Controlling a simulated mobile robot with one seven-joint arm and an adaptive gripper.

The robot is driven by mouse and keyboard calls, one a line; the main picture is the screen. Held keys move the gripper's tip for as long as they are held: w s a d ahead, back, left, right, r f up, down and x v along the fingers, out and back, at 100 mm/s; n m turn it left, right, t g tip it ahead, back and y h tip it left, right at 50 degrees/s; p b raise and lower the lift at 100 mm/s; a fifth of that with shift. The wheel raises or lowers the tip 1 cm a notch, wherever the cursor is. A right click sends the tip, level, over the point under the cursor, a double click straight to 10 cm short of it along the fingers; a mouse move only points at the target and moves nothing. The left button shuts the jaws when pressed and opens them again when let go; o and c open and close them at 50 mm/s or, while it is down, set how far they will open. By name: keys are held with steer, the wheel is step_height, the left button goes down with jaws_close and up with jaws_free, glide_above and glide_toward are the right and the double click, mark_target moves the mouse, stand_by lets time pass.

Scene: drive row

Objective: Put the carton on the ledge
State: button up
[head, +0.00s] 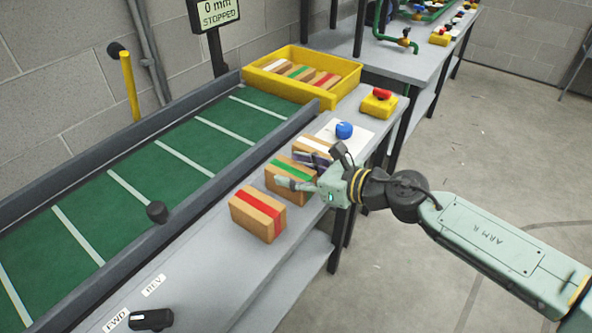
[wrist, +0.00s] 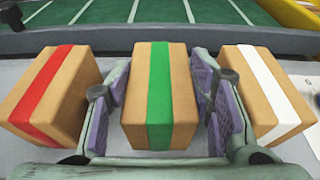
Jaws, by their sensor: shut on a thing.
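Three brown cartons stand in a row on the grey ledge (head: 212,265) beside the belt. The near one has a red stripe (head: 250,213), the middle one a green stripe (head: 288,168) and the far one a white stripe (head: 312,146). My gripper (head: 300,171) is shut on the green-striped carton, with one finger on each side. In the wrist view, the green-striped carton (wrist: 159,95) is between the purple finger pads, the red-striped carton (wrist: 50,95) at left and the white-striped carton (wrist: 262,92) at right. I cannot tell whether the held carton touches the ledge.
The green belt (head: 150,185) runs behind a dark rail. A yellow tray (head: 318,95) at its far end holds several striped cartons. A blue knob (head: 344,130) and a red button on a yellow box (head: 379,103) are beyond the row. A black switch (head: 151,319) is in front.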

steer(key=o, duration=1.3)
steer(key=shift+r, duration=0.15)
steer(key=b+v, duration=0.3)
steer(key=v, duration=0.9)
steer(key=shift+b, duration=0.4)
